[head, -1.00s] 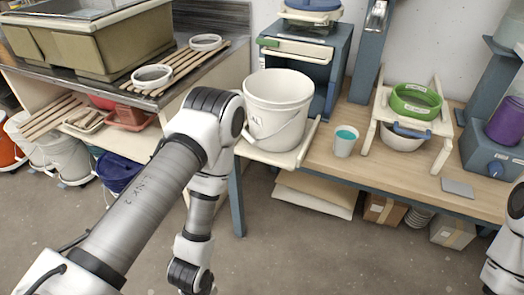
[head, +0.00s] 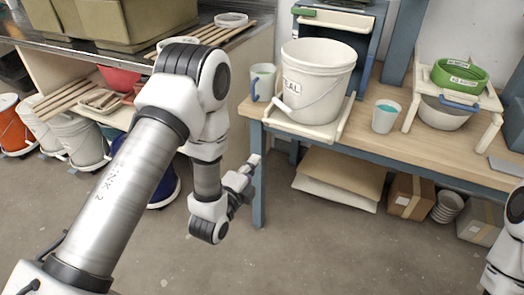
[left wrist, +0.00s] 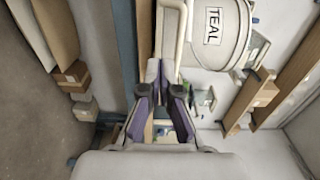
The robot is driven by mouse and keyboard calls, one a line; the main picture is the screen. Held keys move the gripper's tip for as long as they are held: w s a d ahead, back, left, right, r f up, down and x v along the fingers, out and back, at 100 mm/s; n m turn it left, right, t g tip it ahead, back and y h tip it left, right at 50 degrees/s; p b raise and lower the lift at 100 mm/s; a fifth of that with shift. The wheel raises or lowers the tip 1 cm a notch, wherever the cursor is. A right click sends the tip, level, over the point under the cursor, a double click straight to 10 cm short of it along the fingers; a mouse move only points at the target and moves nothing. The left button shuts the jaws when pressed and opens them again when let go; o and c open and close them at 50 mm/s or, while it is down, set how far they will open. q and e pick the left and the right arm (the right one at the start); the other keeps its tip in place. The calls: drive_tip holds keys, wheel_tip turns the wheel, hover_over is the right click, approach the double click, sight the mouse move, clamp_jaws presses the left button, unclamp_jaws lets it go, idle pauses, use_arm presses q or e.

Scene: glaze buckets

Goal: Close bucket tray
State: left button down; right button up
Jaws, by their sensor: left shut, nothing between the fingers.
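The cream bucket tray (head: 302,128) sticks out from the lower part of the blue cabinet (head: 366,48) on the bench, at the front edge. A white bucket (head: 318,72) labelled TEAL stands upright on it. My left gripper (head: 254,161) is shut and empty, below and left of the tray in the head view, by the bench's front leg. In the left wrist view the closed fingertips (left wrist: 166,70) point towards the tray's cream rail (left wrist: 182,35) beside the bucket (left wrist: 217,40); I cannot tell whether they touch. My right gripper is not in view.
A pale cup (head: 263,82) stands left of the bucket and a cup of teal glaze (head: 385,116) right of the tray. A cream stand (head: 455,103) holds a green ring (head: 459,75). Boxes (head: 411,195) lie under the bench. The floor in front is clear.

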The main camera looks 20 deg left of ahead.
use_arm(q)
drive_tip(key=w+d+p, duration=0.1)
drive_tip(key=w, duration=1.3)
drive_tip(key=shift+w+r, duration=0.15)
drive_tip(key=shift+w, duration=0.05)
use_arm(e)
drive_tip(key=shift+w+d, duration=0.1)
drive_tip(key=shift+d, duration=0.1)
